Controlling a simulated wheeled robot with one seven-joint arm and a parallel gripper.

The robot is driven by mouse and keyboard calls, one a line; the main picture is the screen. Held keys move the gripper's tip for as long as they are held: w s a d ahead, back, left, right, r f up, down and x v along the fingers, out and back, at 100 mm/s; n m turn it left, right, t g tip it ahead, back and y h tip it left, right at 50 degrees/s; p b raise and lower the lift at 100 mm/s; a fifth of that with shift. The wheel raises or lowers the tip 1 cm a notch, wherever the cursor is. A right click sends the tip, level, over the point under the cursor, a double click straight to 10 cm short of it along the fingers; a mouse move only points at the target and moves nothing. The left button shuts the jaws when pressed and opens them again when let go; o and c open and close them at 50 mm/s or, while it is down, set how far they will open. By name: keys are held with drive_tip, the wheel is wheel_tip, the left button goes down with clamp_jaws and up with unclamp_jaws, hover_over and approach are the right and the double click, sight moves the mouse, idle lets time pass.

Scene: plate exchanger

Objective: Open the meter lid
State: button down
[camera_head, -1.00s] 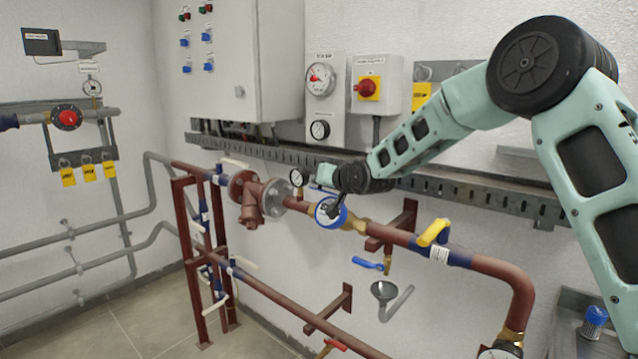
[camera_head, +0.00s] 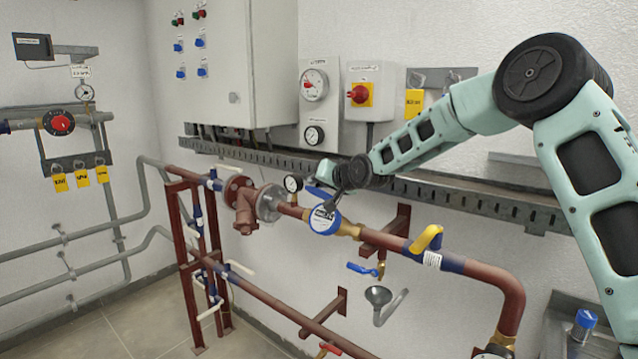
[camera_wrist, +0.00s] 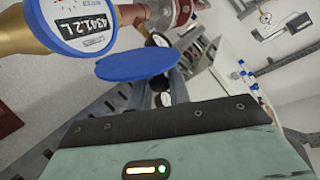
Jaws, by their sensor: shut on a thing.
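The water meter (camera_head: 323,222) sits on the red-brown pipe, a round body with a blue rim. In the wrist view its face (camera_wrist: 84,27) is uncovered and shows a number display. The round blue meter lid (camera_wrist: 137,62) stands swung away from the face, seen at a slant. It also shows as a thin blue shape (camera_head: 319,192) above the meter in the head view. My gripper (camera_head: 333,203) is beside the meter. In the wrist view its fingers (camera_wrist: 165,82) are at the lid, shut on it; the exact contact is partly hidden behind the lid.
A small pressure gauge (camera_head: 293,184) stands on the pipe left of the meter. A yellow-handled valve (camera_head: 427,238) is to the right. A perforated metal rail (camera_head: 440,191) runs along the wall behind my gripper. A grey funnel (camera_head: 379,295) hangs below.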

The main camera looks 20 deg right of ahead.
drive_tip(key=c, duration=1.4)
unclamp_jaws()
drive_tip(key=shift+w+d+r, duration=0.1)
drive_tip(key=shift+d+r, duration=0.05)
drive_tip(key=shift+d, duration=0.1)
drive_tip(key=shift+o, duration=0.2)
drive_tip(key=shift+a, duration=0.1)
drive_tip(key=v, duration=1.7)
drive_tip(key=shift+s+b, duration=0.25)
drive_tip(key=shift+b, duration=0.15)
